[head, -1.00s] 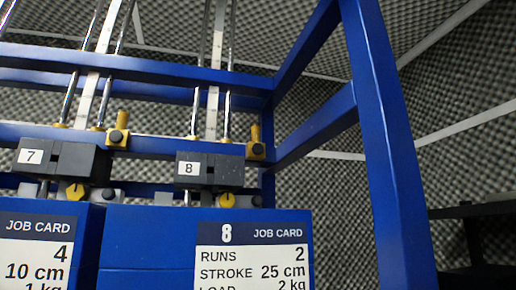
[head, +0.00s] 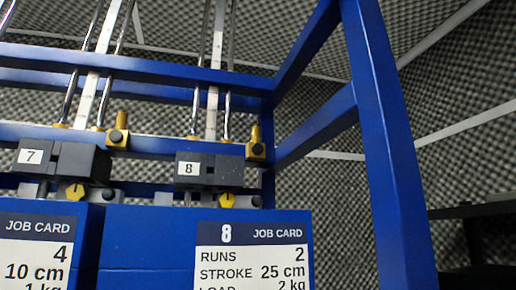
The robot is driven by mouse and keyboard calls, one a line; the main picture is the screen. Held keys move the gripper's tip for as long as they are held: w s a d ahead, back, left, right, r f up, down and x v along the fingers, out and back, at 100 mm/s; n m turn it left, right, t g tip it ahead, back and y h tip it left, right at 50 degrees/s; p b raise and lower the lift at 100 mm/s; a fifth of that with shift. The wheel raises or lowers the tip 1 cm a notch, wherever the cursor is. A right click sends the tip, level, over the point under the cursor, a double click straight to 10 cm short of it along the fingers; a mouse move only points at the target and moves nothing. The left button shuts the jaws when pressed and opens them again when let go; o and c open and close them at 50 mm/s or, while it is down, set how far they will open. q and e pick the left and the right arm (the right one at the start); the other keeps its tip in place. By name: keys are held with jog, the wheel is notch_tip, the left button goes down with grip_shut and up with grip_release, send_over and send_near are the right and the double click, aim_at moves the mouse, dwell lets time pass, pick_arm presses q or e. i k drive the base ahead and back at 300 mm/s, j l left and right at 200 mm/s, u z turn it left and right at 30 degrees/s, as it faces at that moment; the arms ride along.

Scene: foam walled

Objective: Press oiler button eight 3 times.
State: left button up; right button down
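The oiler of station eight is a brass fitting (head: 256,135) on the blue cross rail, just right of the dark block labelled 8 (head: 210,171). A round dark button (head: 256,149) shows on its front face. Nothing touches it in this view. A yellow knob (head: 227,201) sits below the block. The job card of station eight (head: 253,255) reads runs 2, stroke 25 cm and 2 kg, its lower part cut off. Neither of my grippers shows in the head view.
A similar brass oiler (head: 118,131) stands beside block 7 (head: 62,158) at the left. A thick blue post (head: 388,150) rises right of station eight. Steel rods run up behind the rail. Foam walls (head: 320,215) lie behind, and a dark shelf is at far right.

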aim_at(257, 149)
jog(key=k+j+u, duration=0.2)
jog(key=u, duration=0.15)
jog(key=k+j+u, duration=0.15)
jog(key=j+u, duration=0.2)
